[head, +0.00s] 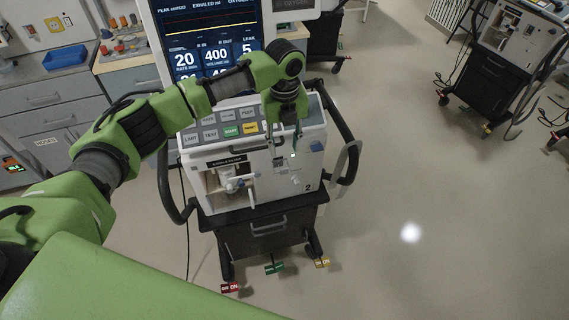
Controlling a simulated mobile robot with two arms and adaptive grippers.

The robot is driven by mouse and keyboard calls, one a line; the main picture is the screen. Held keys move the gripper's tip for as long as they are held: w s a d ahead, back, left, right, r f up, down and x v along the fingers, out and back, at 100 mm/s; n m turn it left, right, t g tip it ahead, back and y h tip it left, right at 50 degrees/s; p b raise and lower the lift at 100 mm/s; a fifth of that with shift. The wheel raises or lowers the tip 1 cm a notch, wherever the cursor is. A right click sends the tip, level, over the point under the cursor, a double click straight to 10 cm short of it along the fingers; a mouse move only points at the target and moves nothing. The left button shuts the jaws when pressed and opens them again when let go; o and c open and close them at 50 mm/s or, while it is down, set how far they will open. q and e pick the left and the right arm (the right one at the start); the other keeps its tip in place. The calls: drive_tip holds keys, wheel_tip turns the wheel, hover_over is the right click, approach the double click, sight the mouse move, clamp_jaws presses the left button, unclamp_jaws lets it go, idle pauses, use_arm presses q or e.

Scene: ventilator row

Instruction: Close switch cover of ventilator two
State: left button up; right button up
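Ventilator two (262,190) is a white unit on a dark cart, with a "2" at the lower right of its front. Its right front has a small lit green light (293,155). A small pale, clear-looking part (296,178) below the light may be the switch cover; I cannot tell its exact position. My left gripper (287,140) points down in front of the upper right of this face, close to the light. Its dark fingers partly hide the panel, and their gap and any contact are unclear. My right gripper is out of view.
A large monitor (215,48) stands above the ventilator. Black side handles (347,140) flank it. A counter with a blue tray (64,57) is at left. Another ventilator (518,45) stands far right, with open floor between.

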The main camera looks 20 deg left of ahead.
sight(284, 169)
use_arm(q)
wheel_tip(284, 169, down, 9)
drive_tip(key=shift+r+p, duration=0.1)
drive_tip(key=shift+p, duration=0.95)
drive_tip(key=shift+f, duration=0.45)
clamp_jaws()
